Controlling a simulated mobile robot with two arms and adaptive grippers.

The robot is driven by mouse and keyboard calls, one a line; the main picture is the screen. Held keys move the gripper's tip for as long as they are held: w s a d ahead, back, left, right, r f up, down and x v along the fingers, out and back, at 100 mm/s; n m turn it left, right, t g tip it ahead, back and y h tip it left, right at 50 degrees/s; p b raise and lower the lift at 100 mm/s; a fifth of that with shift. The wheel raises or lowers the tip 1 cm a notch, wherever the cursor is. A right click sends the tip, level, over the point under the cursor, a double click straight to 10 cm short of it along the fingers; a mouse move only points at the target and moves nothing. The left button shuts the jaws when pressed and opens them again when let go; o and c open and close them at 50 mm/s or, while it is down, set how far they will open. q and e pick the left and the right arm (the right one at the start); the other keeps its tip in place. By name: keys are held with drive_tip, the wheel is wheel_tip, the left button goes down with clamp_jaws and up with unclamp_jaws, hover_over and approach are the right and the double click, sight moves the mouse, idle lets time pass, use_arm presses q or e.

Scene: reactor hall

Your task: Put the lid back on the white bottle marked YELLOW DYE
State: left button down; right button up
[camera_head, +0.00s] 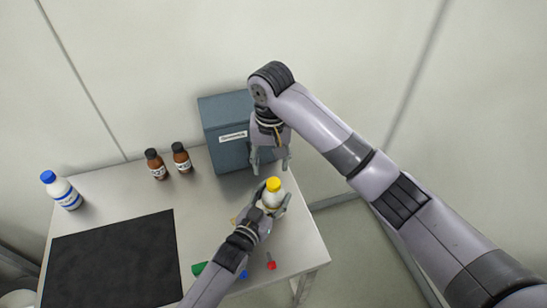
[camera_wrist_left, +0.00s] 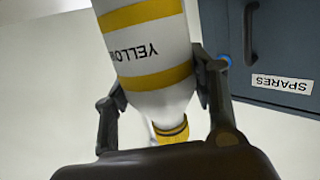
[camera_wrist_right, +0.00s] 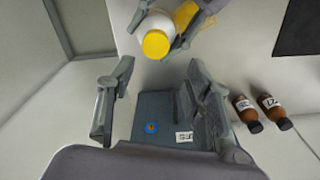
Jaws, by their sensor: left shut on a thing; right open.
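The white bottle (camera_head: 272,200) has yellow bands, and "YELLOW" reads upside down on it in the left wrist view (camera_wrist_left: 150,55). A yellow lid (camera_head: 274,184) sits on its neck; it also shows in the left wrist view (camera_wrist_left: 173,132) and the right wrist view (camera_wrist_right: 156,43). My left gripper (camera_head: 273,204) is shut around the bottle's body near the table's right edge. My right gripper (camera_head: 271,167) is open and empty, just behind the bottle in the head view and in front of the grey box. I cannot tell how tightly the lid sits.
The grey SPARES box (camera_head: 222,120) stands behind. Two brown bottles (camera_head: 156,165) (camera_head: 181,158) stand left of it. A white bottle with a blue cap (camera_head: 62,191) is at far left. A black mat (camera_head: 110,262) covers the front left. Small green (camera_head: 199,268) and red (camera_head: 271,262) items lie in front.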

sight(273, 182)
drive_tip(key=n, duration=0.7)
drive_tip(key=shift+r, duration=0.25)
drive_tip(key=n, duration=0.7)
drive_tip(key=shift+d+r, duration=0.1)
drive_tip(key=shift+r, duration=0.1)
drive_tip(key=n, duration=0.6)
drive_tip(key=shift+s+d+r, duration=0.1)
drive_tip(key=shift+d, duration=0.05)
drive_tip(key=n, duration=0.6)
drive_tip(key=shift+s+d+r, duration=0.1)
drive_tip(key=shift+f, duration=4)
drive_tip(key=shift+c, duration=0.3)
clamp_jaws()
